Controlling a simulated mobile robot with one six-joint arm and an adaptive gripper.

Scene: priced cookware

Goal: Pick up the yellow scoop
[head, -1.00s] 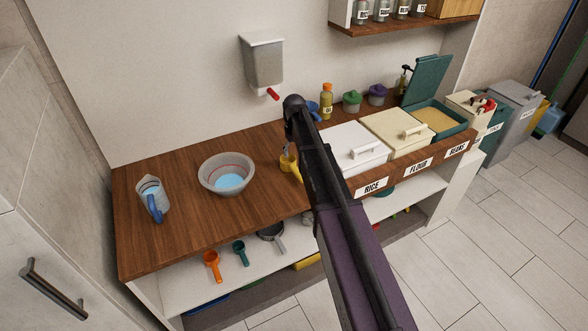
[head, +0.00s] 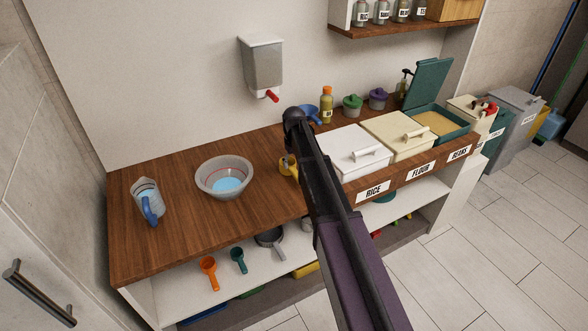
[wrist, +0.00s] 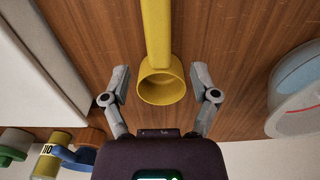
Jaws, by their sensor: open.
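The yellow scoop (head: 286,166) lies on the wooden counter between the grey bowl and the rice bin. In the head view my arm covers most of it. In the wrist view the scoop (wrist: 160,82) shows its round cup between the fingertips, with its handle running away to the top edge. My gripper (wrist: 161,80) is open, with one finger on each side of the cup and a gap on both sides. The fingers do not appear to touch it.
The grey bowl (head: 224,162) with blue contents and a measuring jug (head: 147,199) stand to the left. The white rice bin (head: 353,139) is close on the right.

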